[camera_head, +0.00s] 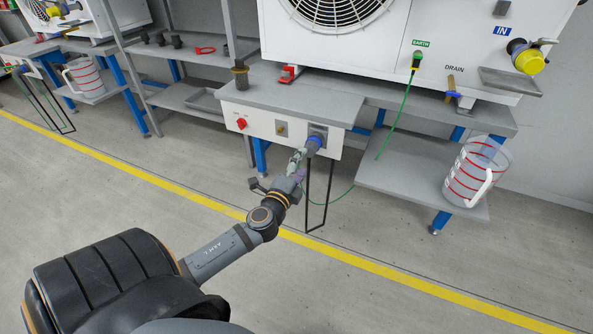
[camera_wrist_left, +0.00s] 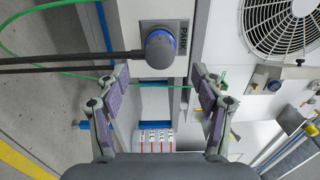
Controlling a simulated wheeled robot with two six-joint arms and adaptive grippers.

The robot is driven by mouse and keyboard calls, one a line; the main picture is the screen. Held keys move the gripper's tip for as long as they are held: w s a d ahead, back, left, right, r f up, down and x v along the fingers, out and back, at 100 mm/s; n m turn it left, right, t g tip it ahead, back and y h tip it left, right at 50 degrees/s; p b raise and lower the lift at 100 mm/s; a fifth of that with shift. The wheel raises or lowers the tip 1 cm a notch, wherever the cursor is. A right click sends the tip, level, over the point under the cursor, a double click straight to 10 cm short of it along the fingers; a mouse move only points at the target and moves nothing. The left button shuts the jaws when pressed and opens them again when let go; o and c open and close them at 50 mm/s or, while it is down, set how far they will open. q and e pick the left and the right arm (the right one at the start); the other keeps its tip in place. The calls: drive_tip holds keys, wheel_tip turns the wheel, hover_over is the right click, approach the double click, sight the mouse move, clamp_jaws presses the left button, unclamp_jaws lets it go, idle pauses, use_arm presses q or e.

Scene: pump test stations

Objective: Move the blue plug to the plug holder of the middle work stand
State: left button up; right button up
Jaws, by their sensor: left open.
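The blue plug (camera_head: 314,143) sits on the front of the white control panel (camera_head: 262,127) of the middle work stand, at the panel's right side. In the left wrist view the round blue plug (camera_wrist_left: 160,48) shows on a grey plate with a "PARK" label (camera_wrist_left: 183,40) beside it. Its black cable (camera_wrist_left: 75,63) runs off to the left. My left gripper (camera_head: 297,162) is just in front of and below the plug in the head view. Its fingers (camera_wrist_left: 160,78) are spread apart with nothing between them, and the plug lies beyond their tips. My right gripper is not in view.
A red switch (camera_head: 241,124) is on the same panel. A green earth cable (camera_head: 398,110) hangs at the right. A jug with red bands (camera_head: 466,185) stands on the lower shelf (camera_head: 400,185). A yellow line (camera_head: 370,266) crosses open floor.

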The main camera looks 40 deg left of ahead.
use_arm(q)
drive_tip(key=shift+v, duration=1.7)
